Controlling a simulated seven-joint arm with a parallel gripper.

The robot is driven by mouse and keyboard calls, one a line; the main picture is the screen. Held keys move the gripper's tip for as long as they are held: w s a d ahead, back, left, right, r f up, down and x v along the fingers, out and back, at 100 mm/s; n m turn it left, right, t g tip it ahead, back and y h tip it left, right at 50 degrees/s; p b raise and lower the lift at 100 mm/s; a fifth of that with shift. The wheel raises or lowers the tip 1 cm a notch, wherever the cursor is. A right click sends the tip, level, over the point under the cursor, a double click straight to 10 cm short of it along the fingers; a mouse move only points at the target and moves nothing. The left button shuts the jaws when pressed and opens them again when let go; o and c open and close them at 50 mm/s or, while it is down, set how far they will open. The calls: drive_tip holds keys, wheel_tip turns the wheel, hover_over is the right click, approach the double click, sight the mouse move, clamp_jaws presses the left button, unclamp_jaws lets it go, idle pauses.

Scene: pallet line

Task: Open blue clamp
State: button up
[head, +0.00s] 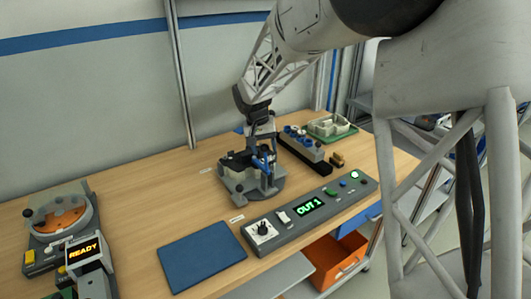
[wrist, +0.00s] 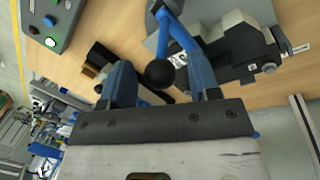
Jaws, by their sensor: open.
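The blue clamp (head: 262,163) has a blue lever and sits on a dark and grey fixture (head: 268,187) on the bench. In the wrist view its blue lever (wrist: 178,32) ends in a black ball knob (wrist: 160,73). My gripper (wrist: 161,70) is open, with one blue finger on each side of the knob in that view. A gap shows between the knob and each finger; I cannot tell the depth between them. In the head view my gripper (head: 260,138) is right above the clamp and partly hides it.
A control box (head: 309,207) reading "OUT 1" stands in front of the fixture. A blue mat (head: 202,254) lies front left. A station with an orange disc (head: 62,220) and "READY" display is far left. A block with blue-topped parts (head: 302,145) and a green tray (head: 332,128) stand behind right.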

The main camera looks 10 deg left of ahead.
drive_tip(key=shift+x, duration=1.2)
clamp_jaws()
